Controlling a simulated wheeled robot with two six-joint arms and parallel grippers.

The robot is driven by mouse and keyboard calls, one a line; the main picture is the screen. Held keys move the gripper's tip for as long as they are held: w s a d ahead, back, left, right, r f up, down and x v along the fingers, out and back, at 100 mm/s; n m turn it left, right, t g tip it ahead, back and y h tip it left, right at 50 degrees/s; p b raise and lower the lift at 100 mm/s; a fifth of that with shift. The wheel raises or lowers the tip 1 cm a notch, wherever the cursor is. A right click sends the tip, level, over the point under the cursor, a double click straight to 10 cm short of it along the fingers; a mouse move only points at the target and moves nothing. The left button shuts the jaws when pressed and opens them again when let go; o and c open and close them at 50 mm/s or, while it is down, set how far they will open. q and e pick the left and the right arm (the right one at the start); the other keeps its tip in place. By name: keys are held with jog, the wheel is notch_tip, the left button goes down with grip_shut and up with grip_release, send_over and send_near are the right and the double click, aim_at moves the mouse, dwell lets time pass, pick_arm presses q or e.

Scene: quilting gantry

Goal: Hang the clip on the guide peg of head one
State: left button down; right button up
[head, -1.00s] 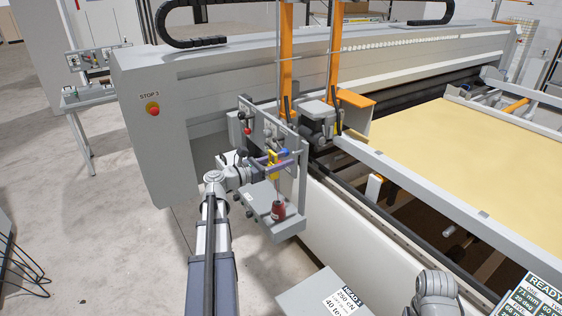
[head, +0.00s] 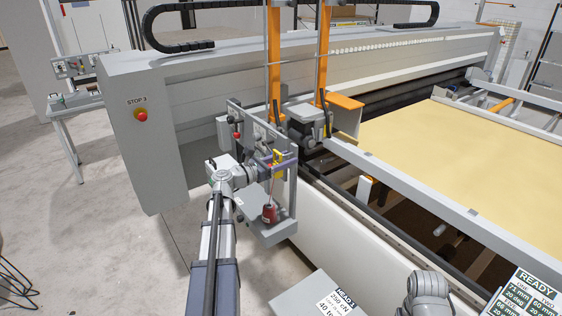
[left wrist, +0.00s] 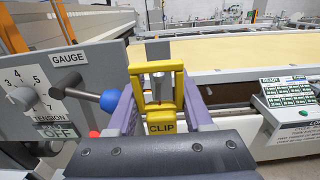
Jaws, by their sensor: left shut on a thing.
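The yellow clip (left wrist: 161,127), lettered CLIP, is held upright between the purple fingers of my left gripper (left wrist: 160,106). The clip's frame has an open window, and a grey cylindrical end (left wrist: 156,84) shows in it. I cannot tell whether that end is the guide peg, or whether it passes through the window or stands behind it. In the head view the clip (head: 279,157) and my left gripper (head: 273,163) are small, close in front of the grey sewing head panel (head: 236,113). My right gripper is out of the picture.
The gauge and tension panel (left wrist: 45,95) stands close on the left, with a black-knobbed lever and a blue ball (left wrist: 111,100) near my fingers. A red cone (head: 269,213) sits on the shelf (head: 279,233) below. The yellow quilt bed (head: 450,155) lies right.

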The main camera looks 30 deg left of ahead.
aim_at(292, 157)
pick_arm(q)
jog(key=shift+x, duration=1.5)
jog(key=shift+w+d+f+b, duration=0.25)
jog(key=shift+w+f+b, duration=0.25)
jog(key=shift+f+b, duration=0.05)
jog(key=shift+c, duration=1.1)
grip_release()
